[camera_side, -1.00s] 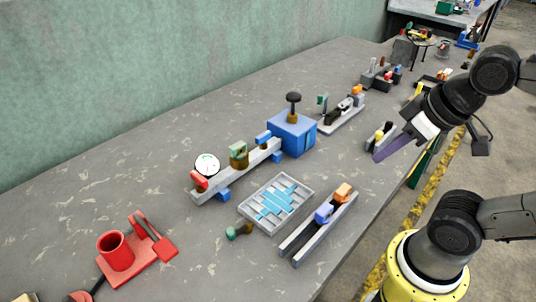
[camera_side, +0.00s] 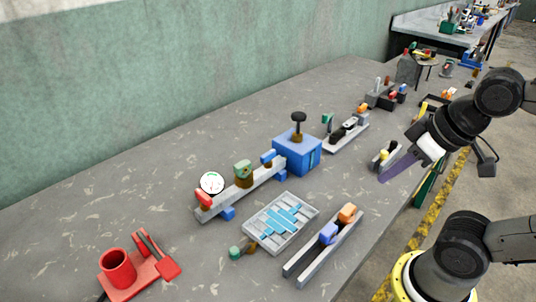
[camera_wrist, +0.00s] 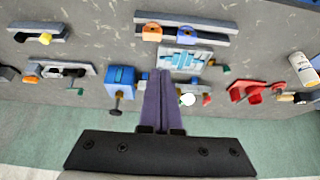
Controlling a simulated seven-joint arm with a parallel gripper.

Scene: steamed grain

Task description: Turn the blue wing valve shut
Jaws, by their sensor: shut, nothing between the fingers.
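The blue wing valve (camera_side: 268,157) is a small blue handle on the grey pipe rail (camera_side: 243,188), at the end beside the blue box (camera_side: 297,153) in the side view. Its exact angle is too small to tell. A green handle (camera_side: 243,168) and a red handle (camera_side: 203,198) sit along the same rail. My gripper (camera_side: 381,180) has long purple fingers, shut and empty, held well to the right of the rail and apart from it.
A white gauge (camera_side: 212,183) stands near the rail's red end. A black knob (camera_side: 298,117) rises from the blue box. A tray with blue strips (camera_side: 309,211), a double-bar rack (camera_side: 301,275) and a red mug stand (camera_side: 157,268) lie in front. Bare table lies behind the rail.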

